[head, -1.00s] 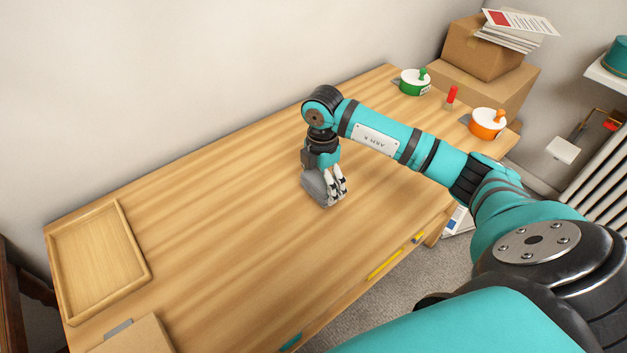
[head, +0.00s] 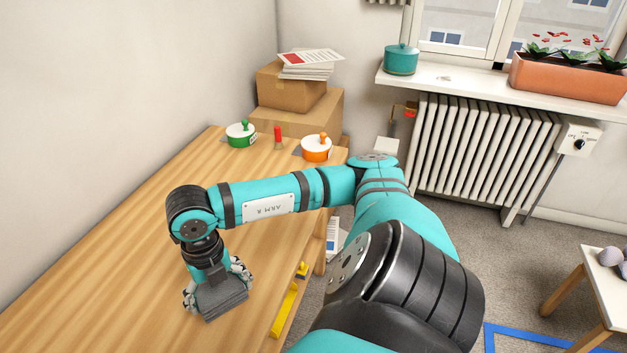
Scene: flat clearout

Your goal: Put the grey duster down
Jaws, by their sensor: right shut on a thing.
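The grey duster (head: 222,302) is a dark grey block at the lower left of the head view, at the wooden table (head: 120,270). My right gripper (head: 217,284) points down and is shut on the duster. The fingers show on both sides of it. The duster is low over the table top; I cannot tell whether it touches the wood. My left gripper is out of view.
Cardboard boxes (head: 291,92) with papers are behind. A radiator (head: 485,155) is at the right. The table's left part is clear.

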